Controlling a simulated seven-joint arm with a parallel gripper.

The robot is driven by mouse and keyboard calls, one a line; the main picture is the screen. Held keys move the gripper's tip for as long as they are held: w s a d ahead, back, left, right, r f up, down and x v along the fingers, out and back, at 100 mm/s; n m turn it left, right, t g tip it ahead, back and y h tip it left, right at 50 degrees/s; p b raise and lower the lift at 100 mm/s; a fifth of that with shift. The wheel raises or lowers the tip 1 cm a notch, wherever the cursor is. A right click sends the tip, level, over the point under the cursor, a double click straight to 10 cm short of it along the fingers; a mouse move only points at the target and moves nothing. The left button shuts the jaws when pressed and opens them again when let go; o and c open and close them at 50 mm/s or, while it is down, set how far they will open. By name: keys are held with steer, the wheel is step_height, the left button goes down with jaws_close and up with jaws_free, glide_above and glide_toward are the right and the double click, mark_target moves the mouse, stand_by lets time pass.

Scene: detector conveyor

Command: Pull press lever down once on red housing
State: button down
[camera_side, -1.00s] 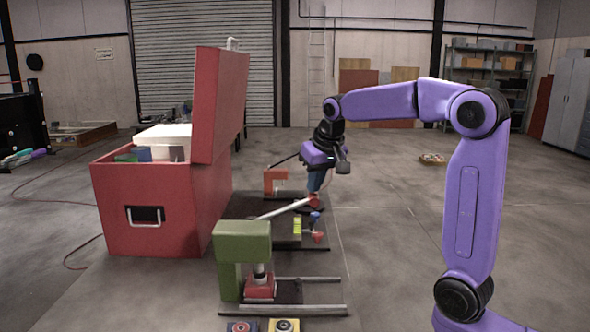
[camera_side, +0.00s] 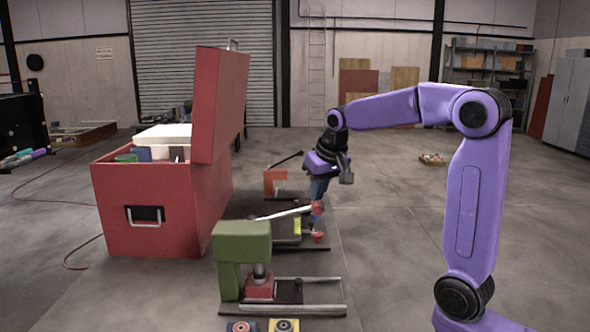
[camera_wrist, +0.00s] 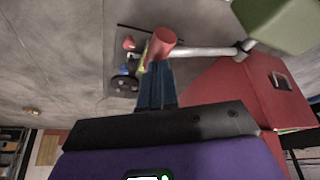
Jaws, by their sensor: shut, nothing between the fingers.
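A small orange-red housing (camera_side: 275,180) stands at the back in the side view. Its thin black lever (camera_side: 287,159) slopes up to the right. A pale lever (camera_side: 282,213) with a red knob (camera_side: 317,208) lies closer to the camera. The knob also shows in the wrist view (camera_wrist: 162,42). The pale lever's far end sits by a green housing (camera_wrist: 280,22), also in the side view (camera_side: 242,240); I cannot tell for sure which housing bears it. My gripper (camera_side: 318,198) is shut and empty, pointing down. Its fingertips are at the pale lever's knob, apparently touching it.
A large open red chest (camera_side: 165,225) stands left of the housings, its lid upright. A red block (camera_side: 260,288) sits under the green housing, between rails. Two small buttons (camera_side: 285,326) lie at the front.

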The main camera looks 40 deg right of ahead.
mark_target(320, 203)
steer(key=shift+s+d+f, duration=0.1)
steer(key=shift+f, duration=0.4)
steer(key=shift+s+d+f, duration=0.1)
steer(key=shift+f, duration=1.95)
steer(key=shift+f, duration=0.8)
steer(key=shift+s+f, duration=0.1)
steer(key=shift+f, duration=0.65)
stand_by(1.2)
